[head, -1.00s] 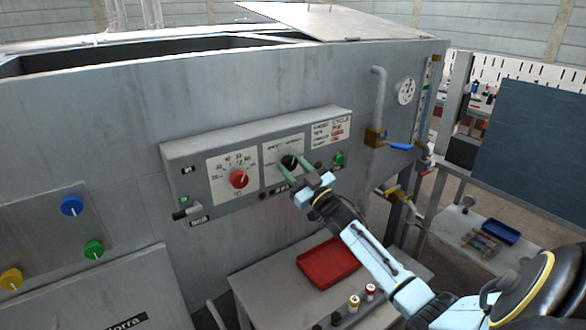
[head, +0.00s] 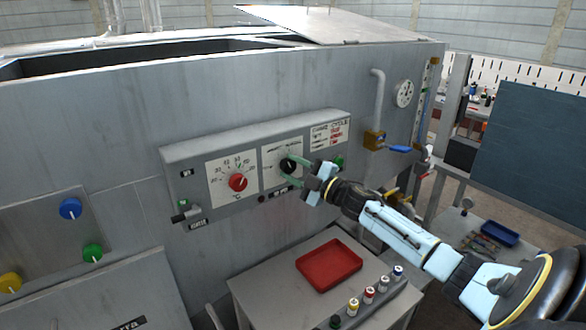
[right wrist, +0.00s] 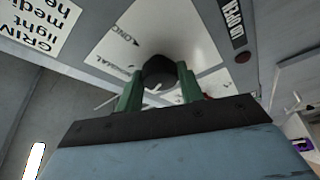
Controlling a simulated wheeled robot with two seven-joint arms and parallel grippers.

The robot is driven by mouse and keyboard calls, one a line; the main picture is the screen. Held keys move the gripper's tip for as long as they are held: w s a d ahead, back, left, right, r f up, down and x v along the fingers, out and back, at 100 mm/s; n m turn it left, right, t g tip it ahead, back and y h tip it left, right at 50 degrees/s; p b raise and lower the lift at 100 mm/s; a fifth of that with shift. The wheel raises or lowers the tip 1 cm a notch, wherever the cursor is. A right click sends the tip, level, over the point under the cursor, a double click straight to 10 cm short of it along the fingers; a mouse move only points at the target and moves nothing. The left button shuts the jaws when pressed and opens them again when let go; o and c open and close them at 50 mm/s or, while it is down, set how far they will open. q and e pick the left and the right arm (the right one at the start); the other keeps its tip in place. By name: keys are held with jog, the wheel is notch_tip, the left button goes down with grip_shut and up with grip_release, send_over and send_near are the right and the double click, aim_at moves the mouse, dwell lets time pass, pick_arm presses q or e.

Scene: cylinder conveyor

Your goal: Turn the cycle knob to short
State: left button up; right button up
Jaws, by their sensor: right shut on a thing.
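The cycle knob (head: 289,165) is the black round knob on the white plate right of the red knob, on the grey control panel. In the right wrist view the black knob (right wrist: 159,72) sits between my green fingertips, and the words "NORMAL" and "LONG" show upside down on its plate (right wrist: 130,38). My right gripper (head: 292,173) reaches in from the right and is shut on the knob, one finger on each side. My left gripper is not in view.
The red knob (head: 238,183) with its dial is close on the left. A green button (head: 339,162) is just right of my gripper. A pipe with a blue-handled valve (head: 397,149) stands further right. Below are a red tray (head: 329,263) and several coloured cylinders on a table.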

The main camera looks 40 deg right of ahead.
jog(key=shift+n, duration=0.7)
jog(key=o, duration=1)
jog(key=shift+s+d+f, duration=0.1)
jog(key=shift+s+f, duration=0.05)
jog(key=shift+s, duration=0.35)
jog(key=b+v, duration=0.1)
jog(key=v, duration=1.1)
jog(key=shift+s+d+r+b, duration=0.2)
jog(key=shift+r+b, duration=0.1)
jog(key=shift+b, duration=0.05)
jog(key=shift+f, duration=0.1)
